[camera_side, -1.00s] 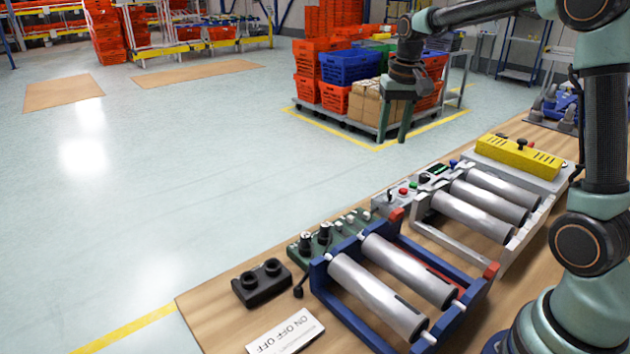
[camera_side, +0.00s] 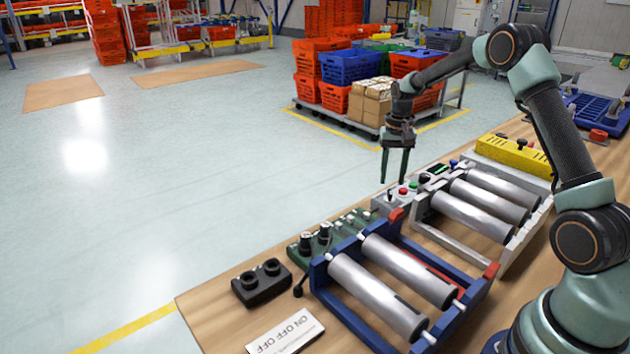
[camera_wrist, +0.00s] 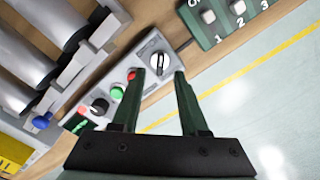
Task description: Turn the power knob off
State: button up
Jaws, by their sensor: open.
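A grey control panel (camera_side: 381,207) lies on the wooden bench in the side view. In the wrist view it carries a round dial with a pale, dark-edged pointer (camera_wrist: 157,63), a red button (camera_wrist: 132,75), a green button (camera_wrist: 117,93), a black knob (camera_wrist: 99,107) and a small green display (camera_wrist: 80,125). I cannot read which knob is the power knob. My gripper (camera_side: 395,178) points down above the panel's near left end. In the wrist view my gripper (camera_wrist: 159,74) is open and empty, its fingertips appearing on either side of the pale dial, apparently above it.
Two metal roller frames (camera_side: 322,268) stand beside the panel, one blue and one grey. A green box with black knobs (camera_side: 309,257) and a black two-hole block (camera_side: 262,282) are at the near left. A yellow cover (camera_side: 518,157) is behind. Open floor is left.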

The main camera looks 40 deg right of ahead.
aim_at(390, 191)
jog(key=shift+f, duration=1.95)
grip_shut()
